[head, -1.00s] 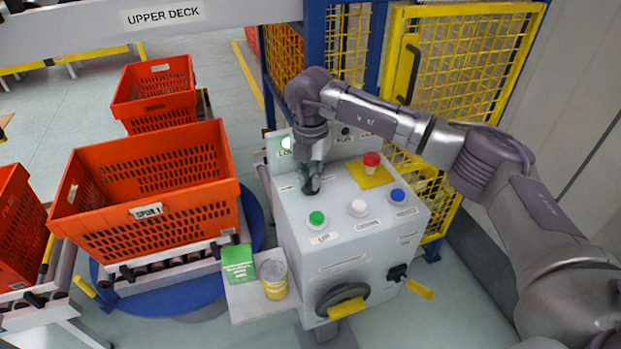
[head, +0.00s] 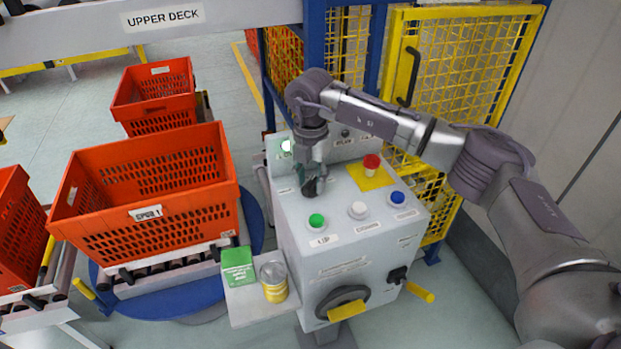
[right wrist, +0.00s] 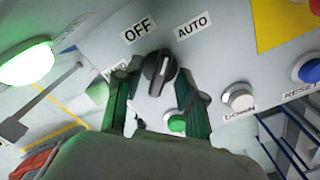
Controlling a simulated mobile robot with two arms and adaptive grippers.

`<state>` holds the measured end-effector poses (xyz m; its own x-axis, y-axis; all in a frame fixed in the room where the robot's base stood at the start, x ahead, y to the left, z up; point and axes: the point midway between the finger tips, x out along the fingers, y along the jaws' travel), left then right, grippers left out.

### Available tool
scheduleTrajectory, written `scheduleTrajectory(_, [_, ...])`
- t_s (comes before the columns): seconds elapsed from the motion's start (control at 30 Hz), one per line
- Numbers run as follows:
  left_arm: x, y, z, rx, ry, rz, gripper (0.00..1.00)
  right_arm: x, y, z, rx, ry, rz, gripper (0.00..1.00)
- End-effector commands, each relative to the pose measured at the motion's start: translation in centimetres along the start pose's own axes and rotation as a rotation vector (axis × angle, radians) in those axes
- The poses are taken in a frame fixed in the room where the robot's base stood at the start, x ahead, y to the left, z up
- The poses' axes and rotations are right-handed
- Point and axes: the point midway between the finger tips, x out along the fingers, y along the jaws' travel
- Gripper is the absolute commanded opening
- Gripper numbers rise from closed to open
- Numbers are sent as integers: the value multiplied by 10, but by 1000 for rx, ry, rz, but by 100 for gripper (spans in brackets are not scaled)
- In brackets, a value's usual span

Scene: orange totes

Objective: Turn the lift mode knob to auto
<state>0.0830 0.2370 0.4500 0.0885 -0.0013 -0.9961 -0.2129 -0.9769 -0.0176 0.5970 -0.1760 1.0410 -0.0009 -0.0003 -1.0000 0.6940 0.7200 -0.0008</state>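The lift mode knob (right wrist: 158,72) is a dark round selector with a white pointer line on the grey control panel. In the right wrist view the OFF label (right wrist: 138,31) is above left of it and the AUTO label (right wrist: 192,25) above right. The pointer stands between the two labels, turned from OFF toward AUTO. My right gripper (head: 313,190) is down at the panel. My left gripper is not in view.
The control box carries a green button (head: 317,219), a white button (head: 358,208), a blue button (head: 397,197) and a red button (head: 371,163) on yellow. An orange tote (head: 146,190) is left.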

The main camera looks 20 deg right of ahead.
Motion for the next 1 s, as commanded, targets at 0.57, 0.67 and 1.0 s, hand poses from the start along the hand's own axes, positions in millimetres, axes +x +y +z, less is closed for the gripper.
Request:
scheduleTrajectory(0.57, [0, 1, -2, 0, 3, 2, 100, -103, 1, 1, 1, -2, 3, 40])
scheduleTrajectory(0.67, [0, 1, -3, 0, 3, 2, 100, -113, 0, 1, 1, -1, 2, 40])
scheduleTrajectory(1.0, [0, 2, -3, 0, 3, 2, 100, -119, 0, 0, 0, -1, 1, 40])
